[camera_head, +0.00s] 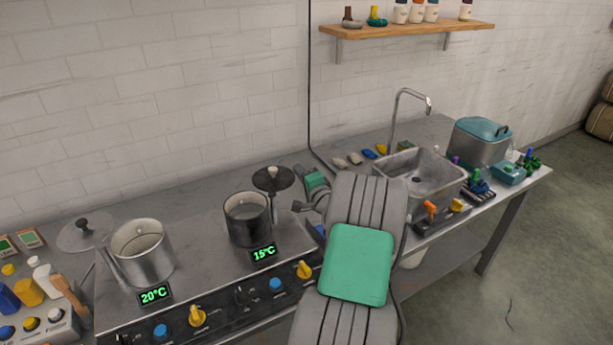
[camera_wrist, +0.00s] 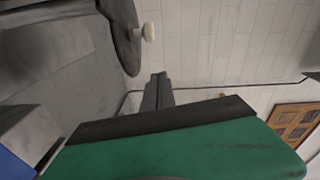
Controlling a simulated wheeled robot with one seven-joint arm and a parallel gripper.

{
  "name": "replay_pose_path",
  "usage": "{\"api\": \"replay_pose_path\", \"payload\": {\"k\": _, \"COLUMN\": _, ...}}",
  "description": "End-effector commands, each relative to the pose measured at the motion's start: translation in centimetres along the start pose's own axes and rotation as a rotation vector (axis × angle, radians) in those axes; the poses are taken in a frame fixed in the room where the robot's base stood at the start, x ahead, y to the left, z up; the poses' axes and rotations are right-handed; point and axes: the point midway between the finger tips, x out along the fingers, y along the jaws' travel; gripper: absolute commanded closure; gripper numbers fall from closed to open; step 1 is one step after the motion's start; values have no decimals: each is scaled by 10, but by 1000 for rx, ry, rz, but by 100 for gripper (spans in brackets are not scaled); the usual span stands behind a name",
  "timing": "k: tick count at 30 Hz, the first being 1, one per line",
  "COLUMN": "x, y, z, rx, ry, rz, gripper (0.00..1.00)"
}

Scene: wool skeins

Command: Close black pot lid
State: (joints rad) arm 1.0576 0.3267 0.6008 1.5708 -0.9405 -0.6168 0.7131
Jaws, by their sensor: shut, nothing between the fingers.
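The black pot (camera_head: 240,232) stands on the right-hand burner of the counter, its mouth uncovered. Its dark round lid (camera_head: 268,184), with a pale knob, is raised open behind and to the right of the pot rim. In the wrist view the lid (camera_wrist: 122,35) shows nearly edge-on at the top, with its white knob (camera_wrist: 149,32) facing right. My gripper (camera_head: 298,206) is right of the pot and lid, apart from both as far as I can see. In the wrist view its dark fingers (camera_wrist: 157,92) are together and empty, below the knob.
A steel pot (camera_head: 146,262) with its lid (camera_head: 84,232) raised open stands at left. Knobs and temperature displays line the front edge. A sink (camera_head: 420,178) and faucet are to the right of my arm. The tiled wall is close behind the counter.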

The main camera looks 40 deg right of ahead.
Motion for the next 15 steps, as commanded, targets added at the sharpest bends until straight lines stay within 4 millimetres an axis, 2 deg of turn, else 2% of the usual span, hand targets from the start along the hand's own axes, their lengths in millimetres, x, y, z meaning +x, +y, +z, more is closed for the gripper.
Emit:
{"api": "replay_pose_path", "payload": {"k": 3, "x": 26, "y": -3, "z": 1, "rx": -1, "ry": -2, "rz": 0, "gripper": 100}}
{"api": "replay_pose_path", "payload": {"k": 6, "x": 28, "y": -3, "z": 20, "rx": 1, "ry": -2, "rz": 2, "gripper": 100}}
{"api": "replay_pose_path", "payload": {"k": 9, "x": 30, "y": -2, "z": 31, "rx": 1, "ry": 0, "rz": 2, "gripper": 100}}
{"api": "replay_pose_path", "payload": {"k": 15, "x": 32, "y": 1, "z": 37, "rx": -1, "ry": 4, "rz": 2, "gripper": 100}}
